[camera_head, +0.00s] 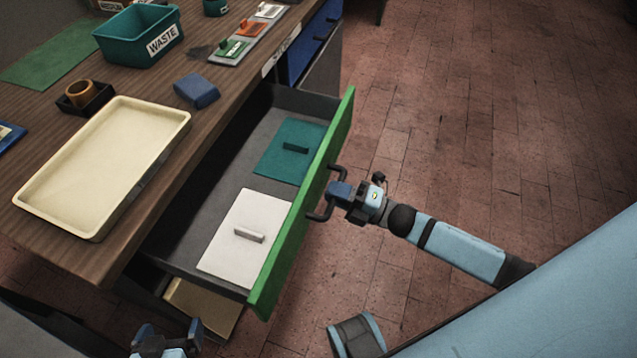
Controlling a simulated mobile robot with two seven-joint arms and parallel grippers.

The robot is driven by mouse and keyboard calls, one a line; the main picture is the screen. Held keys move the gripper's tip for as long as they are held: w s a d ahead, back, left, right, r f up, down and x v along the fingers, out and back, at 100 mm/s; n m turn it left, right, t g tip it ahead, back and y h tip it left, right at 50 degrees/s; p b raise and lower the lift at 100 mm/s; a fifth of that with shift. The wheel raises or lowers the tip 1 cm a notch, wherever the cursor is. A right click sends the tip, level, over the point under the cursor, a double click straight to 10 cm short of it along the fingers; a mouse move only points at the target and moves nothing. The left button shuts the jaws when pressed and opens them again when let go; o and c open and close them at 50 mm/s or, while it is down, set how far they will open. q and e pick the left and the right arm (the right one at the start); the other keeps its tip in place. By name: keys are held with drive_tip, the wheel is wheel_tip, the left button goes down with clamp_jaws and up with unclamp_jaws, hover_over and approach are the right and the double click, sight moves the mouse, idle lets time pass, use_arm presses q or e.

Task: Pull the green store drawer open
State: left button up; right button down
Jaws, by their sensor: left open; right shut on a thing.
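The green-fronted store drawer (300,218) stands well out from under the wooden worktop. Inside it lie a teal panel with a dark handle (275,165) and a white panel with a grey handle (240,215). My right gripper (335,190) is shut on the dark bar handle (318,213) on the outer face of the green front. The gripper hides part of the handle. My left gripper (168,335) is open and empty at the bottom edge, below the worktop corner and apart from the drawer.
On the worktop (110,262) are a cream tray (80,218), a teal WASTE bin (115,42), a blue block (196,90), a dark holder with an orange-brown ring (85,97) and a rack of coloured pieces (245,42). A blue drawer (300,50) is shut further back. Brick floor at right is clear.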

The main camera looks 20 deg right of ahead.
drive_tip(key=shift+s+d, duration=0.3)
drive_tip(key=shift+d, duration=0.05)
drive_tip(key=c, duration=1.1)
unclamp_jaws()
drive_tip(key=v, duration=1.3)
drive_tip(key=shift+s+d, duration=0.3)
drive_tip(key=shift+f, duration=0.15)
